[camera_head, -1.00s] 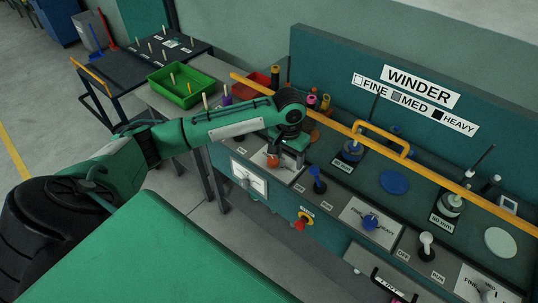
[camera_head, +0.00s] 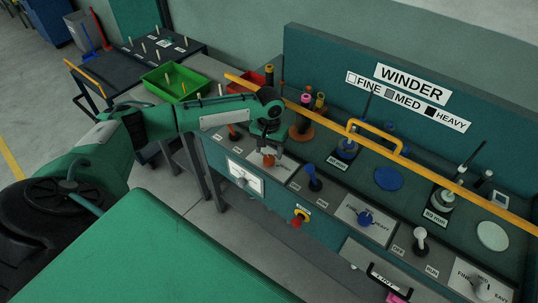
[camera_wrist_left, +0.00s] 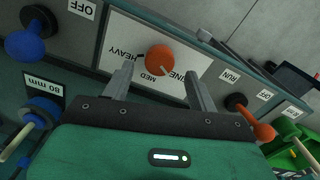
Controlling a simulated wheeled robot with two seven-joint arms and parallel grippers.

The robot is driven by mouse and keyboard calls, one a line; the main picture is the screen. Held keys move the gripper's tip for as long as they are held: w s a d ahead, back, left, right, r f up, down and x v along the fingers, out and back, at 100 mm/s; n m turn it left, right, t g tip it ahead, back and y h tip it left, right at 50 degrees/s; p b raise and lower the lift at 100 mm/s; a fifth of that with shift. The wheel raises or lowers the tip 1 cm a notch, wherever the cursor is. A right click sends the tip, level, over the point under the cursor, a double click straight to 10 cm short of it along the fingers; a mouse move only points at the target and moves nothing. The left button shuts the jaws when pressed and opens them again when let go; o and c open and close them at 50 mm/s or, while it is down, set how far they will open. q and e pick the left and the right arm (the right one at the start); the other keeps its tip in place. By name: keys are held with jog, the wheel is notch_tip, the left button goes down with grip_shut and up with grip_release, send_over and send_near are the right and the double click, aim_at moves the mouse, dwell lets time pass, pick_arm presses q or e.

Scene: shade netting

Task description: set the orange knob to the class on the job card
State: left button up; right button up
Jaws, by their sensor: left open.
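The orange knob (camera_head: 268,160) sits on a white plate on the left part of the winder's sloped panel. In the left wrist view the orange knob (camera_wrist_left: 160,60) has the labels FINE, MED and HEAVY around it. Which label it points at is not clear. My left gripper (camera_head: 267,149) is over the knob. In the left wrist view the two fingers of my left gripper (camera_wrist_left: 160,82) are apart, one to each side of the knob, with nothing held; contact cannot be told. No readable job card shows. My right gripper is out of view.
An orange lever (camera_head: 233,132) and a blue lever (camera_head: 313,178) flank the knob. A yellow rail (camera_head: 300,108) runs above the panel. A red-and-yellow switch (camera_head: 299,218) is on the front. A blue knob (camera_head: 365,218) is farther right. The WINDER sign (camera_head: 412,80) shows a class legend.

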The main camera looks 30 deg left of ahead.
aim_at(269, 158)
pick_arm(q)
jog(key=shift+f, duration=1.85)
jog(key=c, duration=1)
